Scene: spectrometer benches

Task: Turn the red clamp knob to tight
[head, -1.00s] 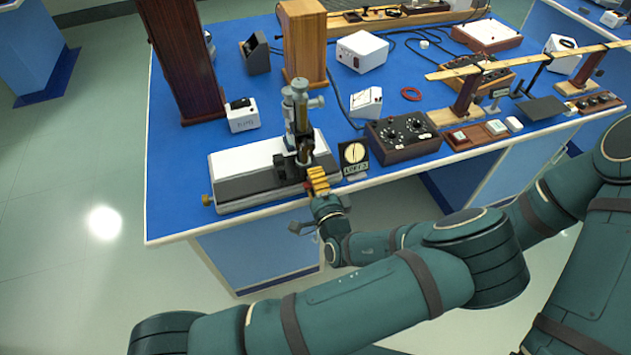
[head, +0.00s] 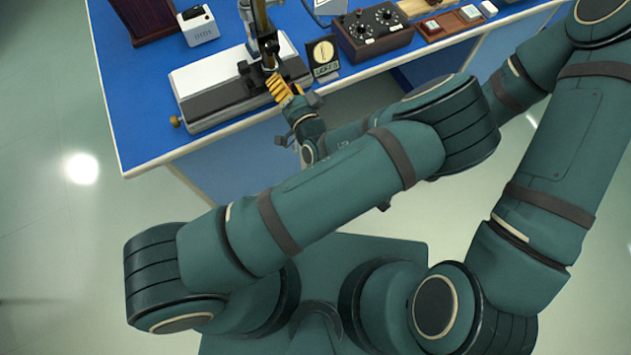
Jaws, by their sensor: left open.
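I cannot make out the red clamp knob in the head view. A grey and white bench instrument (head: 208,75) with an upright metal column (head: 262,22) stands at the front edge of the blue bench. My left gripper (head: 277,86), with yellow fingers, is open at the right front of this instrument, just below the column. Whether it touches anything there is too small to tell. The fingers and column may hide a knob. A small brass knob (head: 176,121) sits at the instrument's left end. My right gripper is not in view.
A dark card with a round cream dial (head: 323,54) stands just right of my left gripper. Behind are a black-topped control box (head: 371,30) and a small white meter box (head: 198,26). The blue bench top (head: 135,130) is bare at the front left corner.

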